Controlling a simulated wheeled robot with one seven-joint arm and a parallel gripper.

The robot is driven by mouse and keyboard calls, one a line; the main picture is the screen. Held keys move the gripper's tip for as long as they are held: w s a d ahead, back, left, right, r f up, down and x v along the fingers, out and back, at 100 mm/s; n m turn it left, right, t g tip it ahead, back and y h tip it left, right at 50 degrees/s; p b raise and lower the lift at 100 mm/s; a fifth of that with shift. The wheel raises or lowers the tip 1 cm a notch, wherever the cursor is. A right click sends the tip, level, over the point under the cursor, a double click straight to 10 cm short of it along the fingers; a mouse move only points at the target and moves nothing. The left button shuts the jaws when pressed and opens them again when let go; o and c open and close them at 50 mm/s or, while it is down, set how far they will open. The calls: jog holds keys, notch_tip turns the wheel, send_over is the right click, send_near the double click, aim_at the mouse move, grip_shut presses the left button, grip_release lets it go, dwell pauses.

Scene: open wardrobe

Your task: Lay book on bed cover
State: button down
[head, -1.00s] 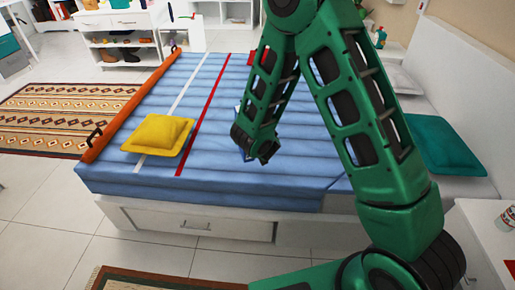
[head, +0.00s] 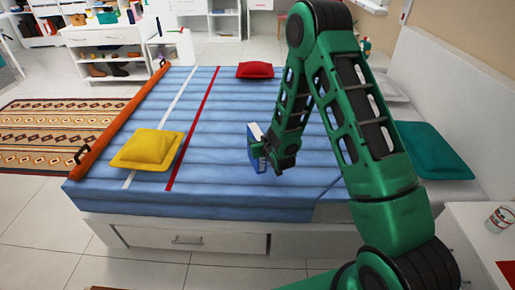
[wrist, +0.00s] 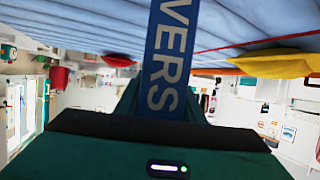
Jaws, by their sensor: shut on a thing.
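My gripper (head: 268,156) is shut on a blue book (head: 254,143), which shows to the left of the fingers in the head view. In the wrist view the blue book (wrist: 170,60) stands between the jaws, its white lettering "VERS" readable. The light blue bed cover (head: 225,120) is spread over the bed, with one white and one red stripe. The book is over the middle of the cover. I cannot tell whether its lower edge touches the cover. Parts of the book are hidden by the fingers.
A yellow cushion (head: 147,149) lies at the cover's left front, a red cushion (head: 255,70) at its far edge. A teal pillow (head: 431,150) lies at the right. An orange roll (head: 122,123) runs along the left edge. The cover around the book is clear.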

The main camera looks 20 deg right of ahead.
jog(key=shift+f, duration=2)
jog(key=c, duration=1.2)
grip_release()
jog(key=shift+f, duration=0.1)
